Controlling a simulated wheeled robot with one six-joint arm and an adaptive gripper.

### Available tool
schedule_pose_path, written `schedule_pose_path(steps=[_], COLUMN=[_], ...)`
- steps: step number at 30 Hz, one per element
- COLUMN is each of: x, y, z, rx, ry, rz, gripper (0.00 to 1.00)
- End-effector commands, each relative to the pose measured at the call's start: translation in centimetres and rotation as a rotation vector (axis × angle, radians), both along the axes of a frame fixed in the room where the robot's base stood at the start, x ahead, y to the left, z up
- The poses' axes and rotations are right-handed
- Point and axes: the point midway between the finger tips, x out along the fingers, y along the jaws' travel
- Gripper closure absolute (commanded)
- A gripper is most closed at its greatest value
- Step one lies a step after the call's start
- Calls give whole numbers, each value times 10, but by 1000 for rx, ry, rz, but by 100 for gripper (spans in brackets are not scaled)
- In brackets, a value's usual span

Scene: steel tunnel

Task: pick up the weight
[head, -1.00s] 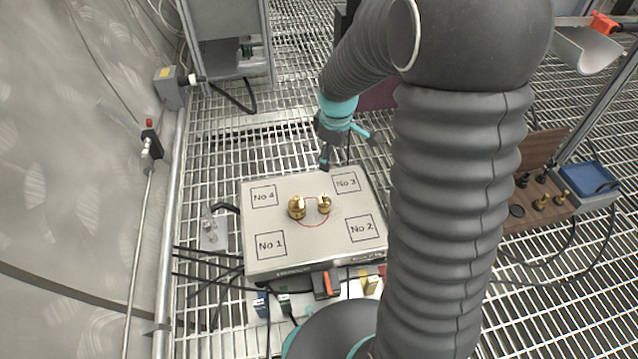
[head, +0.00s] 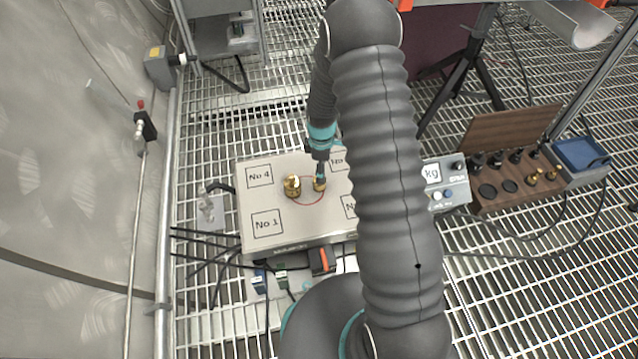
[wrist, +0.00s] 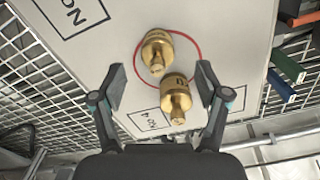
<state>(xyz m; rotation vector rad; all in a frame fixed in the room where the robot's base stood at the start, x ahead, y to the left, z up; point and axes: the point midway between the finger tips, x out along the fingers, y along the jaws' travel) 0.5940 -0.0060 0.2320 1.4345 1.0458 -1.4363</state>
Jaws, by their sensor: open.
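Two brass weights stand upright on a pale flat plate (head: 255,200) with numbered squares. In the head view the left weight (head: 292,187) is in full view, and the right weight (head: 319,186) is partly covered by my gripper (head: 320,174), which points down at it. In the wrist view my gripper (wrist: 160,80) is open and empty, its fingers spread wide. One weight (wrist: 177,96) shows between the fingers, closer to the right one. The other weight (wrist: 157,52) shows slightly beyond the fingertips. I cannot tell the exact height of the fingertips.
A wooden rack (head: 520,180) with black and brass pieces and a grey kg display box (head: 447,185) stand to the right. Cables and coloured connectors lie in front. My arm hides the plate's right side.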

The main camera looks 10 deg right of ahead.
Motion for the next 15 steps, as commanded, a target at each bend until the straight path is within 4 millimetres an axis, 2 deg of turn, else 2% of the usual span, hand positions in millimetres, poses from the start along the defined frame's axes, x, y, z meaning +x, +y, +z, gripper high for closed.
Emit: schedule_pose_path(steps=[3, 11, 15], x=[0, 1, 3], y=[0, 1, 3], z=[-15, -27, -44], rx=[0, 0, 0], ry=[0, 0, 0], rz=[0, -1, -1], gripper=[25, 25, 25])
